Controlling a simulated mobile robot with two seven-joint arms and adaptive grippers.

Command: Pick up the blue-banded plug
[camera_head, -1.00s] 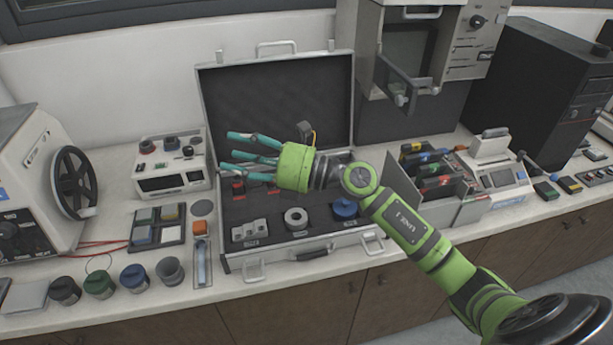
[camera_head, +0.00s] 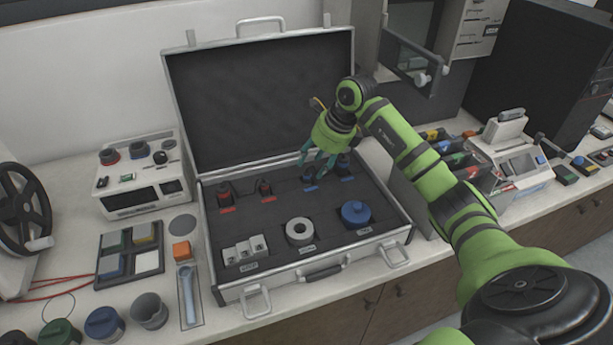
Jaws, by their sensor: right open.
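Two dark plugs with blue marks stand in the back right of the open case's dark foam: the left one (camera_head: 310,175) and the right one (camera_head: 344,167). My right gripper (camera_head: 318,168) points down at them, its teal fingers spread and apparently empty. Its fingertips are over and around the left blue-marked plug and partly cover both plugs; I cannot tell whether they touch. Two plugs with red marks, the left one (camera_head: 225,196) and the right one (camera_head: 265,188), stand to the left in the same row. My left gripper is not in view.
The open silver case (camera_head: 235,292) has its lid (camera_head: 255,95) raised close behind the gripper. A grey ring (camera_head: 299,226), a blue round part (camera_head: 356,212) and grey blocks (camera_head: 245,250) sit in front. A white meter box (camera_head: 143,183) stands left of the case.

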